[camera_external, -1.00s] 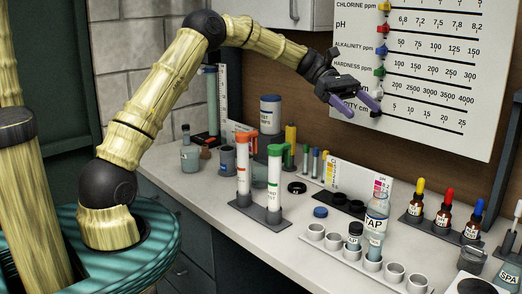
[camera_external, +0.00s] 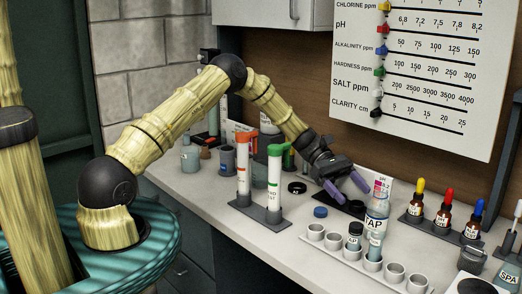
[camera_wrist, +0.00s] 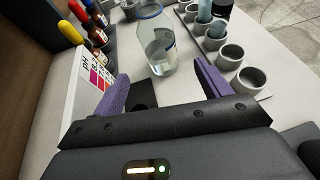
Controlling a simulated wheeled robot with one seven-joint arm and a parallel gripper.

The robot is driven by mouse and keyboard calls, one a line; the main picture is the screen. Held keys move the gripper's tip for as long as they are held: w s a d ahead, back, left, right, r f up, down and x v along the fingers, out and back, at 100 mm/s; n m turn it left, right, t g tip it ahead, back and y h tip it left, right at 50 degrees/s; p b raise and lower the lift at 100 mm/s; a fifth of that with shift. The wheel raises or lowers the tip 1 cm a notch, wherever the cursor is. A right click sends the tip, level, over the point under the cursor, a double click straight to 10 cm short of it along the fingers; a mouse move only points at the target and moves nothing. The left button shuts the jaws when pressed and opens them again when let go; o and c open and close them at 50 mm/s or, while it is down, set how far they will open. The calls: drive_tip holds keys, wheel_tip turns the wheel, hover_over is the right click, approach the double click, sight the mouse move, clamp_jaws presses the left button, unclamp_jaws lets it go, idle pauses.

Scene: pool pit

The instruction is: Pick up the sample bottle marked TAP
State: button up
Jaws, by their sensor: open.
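The sample bottle marked TAP (camera_external: 376,212) is clear with pale liquid and a label. It stands upright on the counter just behind the row of white cups. My gripper (camera_external: 348,190) has purple fingers and is to the left of the bottle, low over the counter. In the wrist view my gripper (camera_wrist: 161,72) is open and empty, with the bottle beyond the gap between its fingertips.
A cup rack (camera_external: 343,258) with small vials runs in front of the bottle. A colour card (camera_wrist: 90,78) stands close by one finger. Dropper bottles (camera_external: 444,215) stand right, and tall test tubes (camera_external: 275,182) left. A blue cap (camera_external: 320,212) lies on the counter.

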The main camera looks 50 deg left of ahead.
drive_tip(key=p, duration=0.2)
approach(384, 225)
drive_tip(key=shift+w+d+f, duration=0.15)
drive_tip(key=shift+d+f, duration=0.7)
drive_tip(key=shift+d, duration=0.15)
drive_tip(key=shift+d+f, duration=0.25)
drive_tip(key=shift+d, duration=0.15)
drive_tip(key=x, duration=0.1)
drive_tip(key=p+x, duration=0.1)
drive_tip(key=x, duration=0.1)
drive_tip(key=p+x, duration=0.1)
drive_tip(key=shift+d+r, duration=0.1)
drive_tip(key=shift+d, duration=0.55)
drive_tip(key=c, duration=1.2)
